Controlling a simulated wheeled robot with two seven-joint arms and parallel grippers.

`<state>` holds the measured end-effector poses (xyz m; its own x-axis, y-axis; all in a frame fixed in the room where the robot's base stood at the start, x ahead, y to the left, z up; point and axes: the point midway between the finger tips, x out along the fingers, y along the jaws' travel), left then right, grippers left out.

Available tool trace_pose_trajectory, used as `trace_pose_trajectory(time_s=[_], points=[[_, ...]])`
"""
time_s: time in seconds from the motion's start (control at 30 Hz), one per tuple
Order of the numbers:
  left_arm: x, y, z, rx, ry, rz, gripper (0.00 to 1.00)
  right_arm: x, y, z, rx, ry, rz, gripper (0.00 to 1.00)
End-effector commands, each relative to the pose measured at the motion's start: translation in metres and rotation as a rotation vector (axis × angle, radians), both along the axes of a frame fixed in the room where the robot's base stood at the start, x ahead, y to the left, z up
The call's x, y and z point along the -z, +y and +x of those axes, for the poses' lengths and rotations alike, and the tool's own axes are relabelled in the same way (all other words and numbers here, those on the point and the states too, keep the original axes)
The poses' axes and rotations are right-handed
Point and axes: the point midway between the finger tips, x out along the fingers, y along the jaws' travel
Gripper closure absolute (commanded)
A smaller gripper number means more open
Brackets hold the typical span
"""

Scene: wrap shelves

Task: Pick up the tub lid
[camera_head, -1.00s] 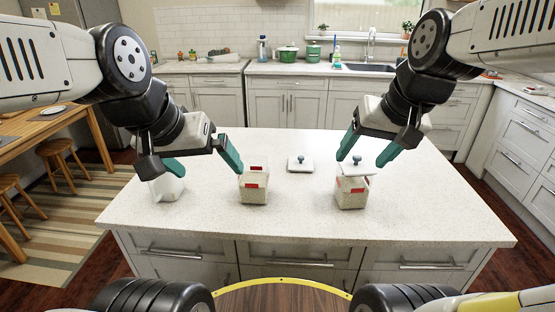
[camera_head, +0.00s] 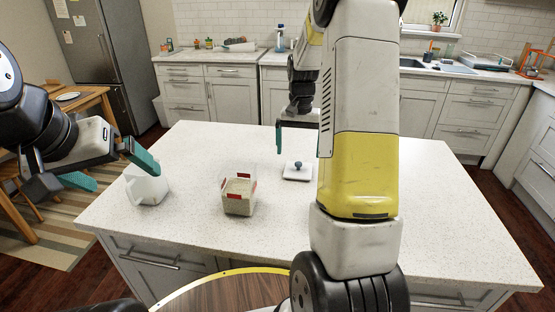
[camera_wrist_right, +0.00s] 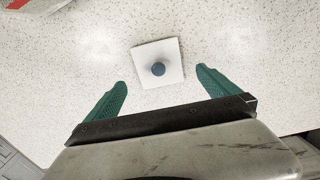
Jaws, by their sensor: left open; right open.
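The tub lid (camera_head: 297,174) is a white square plate with a blue-grey knob. It lies flat on the island counter, right of the clear tub (camera_head: 238,204), which has red marks and pale grainy contents. In the right wrist view the lid (camera_wrist_right: 172,78) lies ahead of and between the open fingers of my right gripper (camera_wrist_right: 161,80), not touched by them. In the head view my right gripper (camera_head: 301,143) is over the counter at the lid's far side, partly hidden by my arm. My left gripper (camera_head: 124,180) is open and empty beside a white jug (camera_head: 148,188).
The white island counter (camera_head: 200,148) is clear around the lid. My right arm covers the counter's right middle, where a second tub stood earlier. A table and stools (camera_head: 25,200) stand at the left; a fridge and cabinets line the back.

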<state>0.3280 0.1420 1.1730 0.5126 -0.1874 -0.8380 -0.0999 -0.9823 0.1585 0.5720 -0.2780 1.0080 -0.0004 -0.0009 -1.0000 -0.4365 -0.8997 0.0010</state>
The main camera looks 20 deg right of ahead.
Motion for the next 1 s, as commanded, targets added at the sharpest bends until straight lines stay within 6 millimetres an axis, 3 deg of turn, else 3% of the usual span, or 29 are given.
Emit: trace_pose_trajectory(time_s=[0.43, 0.73, 1.0], points=[[0.000, 0.000, 0.000, 0.000, 0.000, 0.000, 0.01, 0.060, 0.000, -0.003, -0.001, 0.003, 0.001, 0.00], [0.000, 0.000, 0.000, 0.000, 0.000, 0.000, 0.01, 0.065, 0.000, -0.003, -0.002, 0.000, 0.001, 0.00], [0.000, 0.000, 0.000, 0.000, 0.000, 0.000, 0.01, 0.065, 0.000, -0.003, -0.002, 0.000, 0.001, 0.51]])
